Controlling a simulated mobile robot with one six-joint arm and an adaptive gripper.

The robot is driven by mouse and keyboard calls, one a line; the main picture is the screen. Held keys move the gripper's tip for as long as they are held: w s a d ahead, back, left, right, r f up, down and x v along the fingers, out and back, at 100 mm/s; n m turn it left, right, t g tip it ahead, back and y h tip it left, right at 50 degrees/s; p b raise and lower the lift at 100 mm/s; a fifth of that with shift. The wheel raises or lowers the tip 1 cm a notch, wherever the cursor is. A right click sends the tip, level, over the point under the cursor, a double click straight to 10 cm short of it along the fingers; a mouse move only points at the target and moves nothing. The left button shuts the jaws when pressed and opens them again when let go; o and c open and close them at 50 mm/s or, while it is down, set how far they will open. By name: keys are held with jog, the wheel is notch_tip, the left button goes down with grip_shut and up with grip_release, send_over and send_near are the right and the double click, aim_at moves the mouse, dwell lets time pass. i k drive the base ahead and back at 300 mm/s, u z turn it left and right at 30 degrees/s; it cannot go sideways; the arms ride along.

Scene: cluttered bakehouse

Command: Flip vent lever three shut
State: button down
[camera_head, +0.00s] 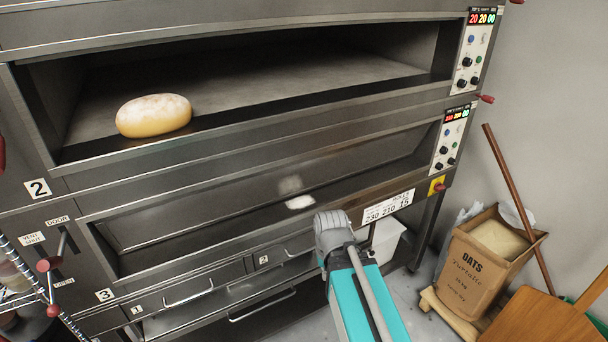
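Vent lever three (50,285) is at the lower left of the oven front, near the number plate 3 (104,295). It seems to be a thin rod with red knobs, one upper and one lower, partly confused with the wire rack in front. A "VENT SHUT" label (32,239) is above it and an "OPEN" label (64,283) is beside it. I cannot tell clearly which way it is set. A grey joint and teal link of my arm rise at bottom centre, well right of the lever. My gripper cannot be made out.
The upper oven chamber is open, with a floury loaf (153,115) at its mouth. The lower door (270,195) is closed. A wire rack (35,285) crowds the lower left.

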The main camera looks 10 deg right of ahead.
aim_at(54, 310)
jog(key=u, duration=1.8)
